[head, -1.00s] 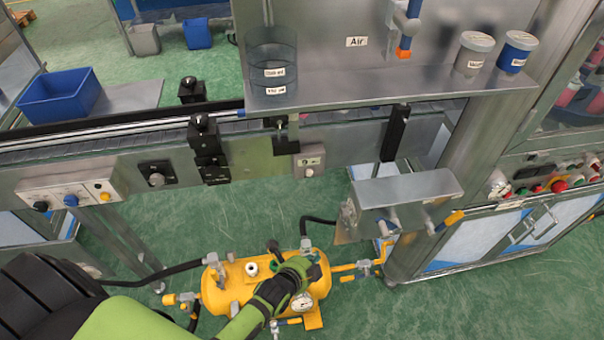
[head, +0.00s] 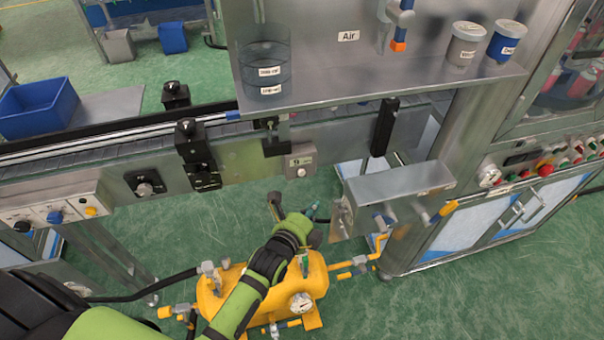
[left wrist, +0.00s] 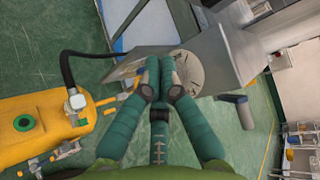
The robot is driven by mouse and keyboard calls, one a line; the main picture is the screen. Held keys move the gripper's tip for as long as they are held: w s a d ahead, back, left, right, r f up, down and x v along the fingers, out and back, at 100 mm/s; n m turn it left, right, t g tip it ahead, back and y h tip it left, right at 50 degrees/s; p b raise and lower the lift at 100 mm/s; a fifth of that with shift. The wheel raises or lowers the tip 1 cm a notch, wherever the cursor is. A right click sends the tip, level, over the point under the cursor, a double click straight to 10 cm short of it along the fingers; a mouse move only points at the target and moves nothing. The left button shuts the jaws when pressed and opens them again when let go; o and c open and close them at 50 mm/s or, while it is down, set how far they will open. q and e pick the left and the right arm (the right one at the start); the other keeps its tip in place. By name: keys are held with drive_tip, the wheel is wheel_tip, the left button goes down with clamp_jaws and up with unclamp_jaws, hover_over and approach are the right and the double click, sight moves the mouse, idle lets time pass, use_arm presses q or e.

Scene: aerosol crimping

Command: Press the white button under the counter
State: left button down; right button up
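A small pale box with a round white button (head: 301,172) is fixed on the front rail below the metal counter (head: 400,88). The button shows unobstructed in the head view. I cannot make it out in the left wrist view. My left gripper (head: 312,211) is below and slightly right of it, apart from it, above the yellow tank. In the left wrist view the green fingers of my left gripper (left wrist: 158,76) are together, with nothing seen between them. My right gripper is not in view.
A metal box (head: 400,185) hangs right of my left gripper; its round end plate (left wrist: 190,75) is behind the fingers in the left wrist view. A yellow tank (head: 215,293) with hoses stands below. Black brackets (head: 195,150) line the rail at left.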

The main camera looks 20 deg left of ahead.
sight(302, 172)
use_arm(q)
drive_tip(key=w+a+b, duration=0.3)
drive_tip(key=w+a, duration=0.1)
drive_tip(key=w, duration=0.3)
drive_tip(key=shift+a, duration=0.35)
idle(0.5)
idle(0.7)
drive_tip(key=shift+w+a, duration=0.25)
drive_tip(key=shift+w, duration=0.05)
